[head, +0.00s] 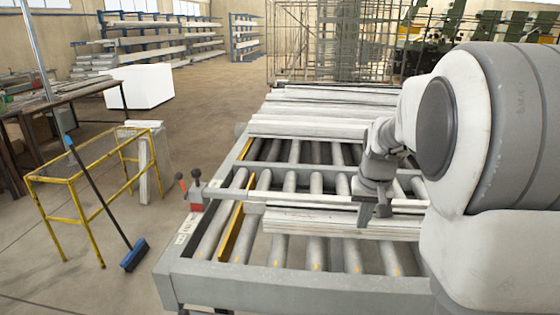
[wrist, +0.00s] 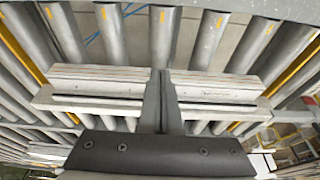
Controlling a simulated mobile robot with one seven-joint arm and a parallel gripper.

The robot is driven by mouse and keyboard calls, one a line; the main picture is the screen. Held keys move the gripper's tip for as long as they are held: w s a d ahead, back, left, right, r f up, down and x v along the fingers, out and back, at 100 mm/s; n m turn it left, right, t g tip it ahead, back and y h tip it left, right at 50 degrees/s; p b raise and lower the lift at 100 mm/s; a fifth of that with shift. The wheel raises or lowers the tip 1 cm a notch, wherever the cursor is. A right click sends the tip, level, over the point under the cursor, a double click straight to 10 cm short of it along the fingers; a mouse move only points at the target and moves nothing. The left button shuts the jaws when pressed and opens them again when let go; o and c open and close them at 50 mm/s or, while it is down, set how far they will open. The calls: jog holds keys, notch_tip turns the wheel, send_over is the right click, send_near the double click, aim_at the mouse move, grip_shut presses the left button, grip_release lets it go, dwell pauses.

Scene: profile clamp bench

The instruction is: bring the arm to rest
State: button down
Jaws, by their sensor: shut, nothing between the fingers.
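My gripper (head: 373,216) is shut and empty, pointing down over the roller bench (head: 300,284). Pale profiles (head: 310,222) lie across the rollers, and my fingers are right by them. In the wrist view my closed fingers (wrist: 161,74) stand in front of the profiles (wrist: 215,88), which show on both sides of them. I cannot tell whether the fingertips touch the profiles. My arm reaches in from the right in the head view, and its large upper links hide the right part of the bench.
More pale profiles (head: 305,125) lie at the far end of the bench. Red-based levers (head: 196,194) stand at its left edge. A yellow frame (head: 80,214) and a blue broom (head: 134,255) stand to the left. Open floor lies behind them.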

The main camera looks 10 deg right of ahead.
jog(key=s+a+r+n+t, duration=0.1)
jog(key=s+a+r, duration=0.1)
jog(key=s+a, duration=0.2)
jog(key=s+a+r+n, duration=0.1)
jog(key=s+a, duration=0.4)
jog(key=s, duration=0.6)
jog(key=s+a+r+n+t+y, duration=0.1)
jog(key=s+a+r, duration=0.2)
jog(key=s+a, duration=0.2)
jog(key=s, duration=0.2)
jog(key=shift+s+t, duration=0.3)
jog(key=shift+s, duration=0.05)
jog(key=shift+a, duration=0.1)
dwell(0.9)
